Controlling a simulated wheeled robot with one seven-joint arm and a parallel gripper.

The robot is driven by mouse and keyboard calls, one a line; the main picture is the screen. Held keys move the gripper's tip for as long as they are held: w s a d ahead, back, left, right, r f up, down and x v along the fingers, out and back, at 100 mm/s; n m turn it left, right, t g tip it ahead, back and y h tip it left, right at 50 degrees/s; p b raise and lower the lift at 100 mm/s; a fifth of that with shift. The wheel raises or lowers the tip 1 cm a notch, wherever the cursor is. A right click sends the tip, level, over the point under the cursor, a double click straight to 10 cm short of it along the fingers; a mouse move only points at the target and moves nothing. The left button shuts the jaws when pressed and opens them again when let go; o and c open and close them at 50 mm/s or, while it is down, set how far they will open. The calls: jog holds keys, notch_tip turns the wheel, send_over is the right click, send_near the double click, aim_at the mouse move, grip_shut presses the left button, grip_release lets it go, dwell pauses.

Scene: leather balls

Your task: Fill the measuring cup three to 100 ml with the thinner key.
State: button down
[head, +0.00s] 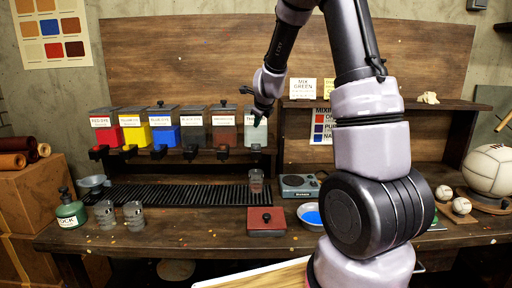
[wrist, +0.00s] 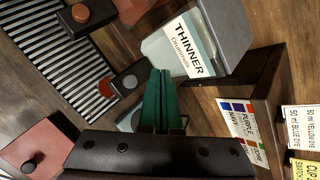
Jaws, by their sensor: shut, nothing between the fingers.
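The thinner dispenser (head: 254,135) is the rightmost in the dispenser row, and its THINNER label shows in the wrist view (wrist: 180,48). A dark tap or key (wrist: 128,82) sits below it. A clear measuring cup (head: 256,181) stands on the black rack below the thinner outlet; its level and number are too small to read. Two more clear cups, one (head: 105,214) and another (head: 134,214), stand at the front left. My gripper (head: 259,116) is shut and empty in front of the thinner dispenser. Its green fingers (wrist: 160,78) are close to the key; contact cannot be told.
Several dye dispensers (head: 163,130) stand to the left. A red lidded box (head: 266,222), a blue-filled bowl (head: 311,217) and a scale (head: 299,185) are on the bench. A green bottle (head: 69,211) stands far left. My arm hides part of the bench on the right.

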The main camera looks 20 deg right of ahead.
aim_at(257, 146)
jog(key=shift+f, duration=3)
jog(key=shift+f, duration=0.1)
jog(key=shift+f, duration=0.3)
jog(key=shift+f, duration=0.55)
dwell(2.0)
jog(key=shift+r, duration=0.95)
jog(key=shift+r, duration=0.1)
jog(key=shift+r, duration=2.45)
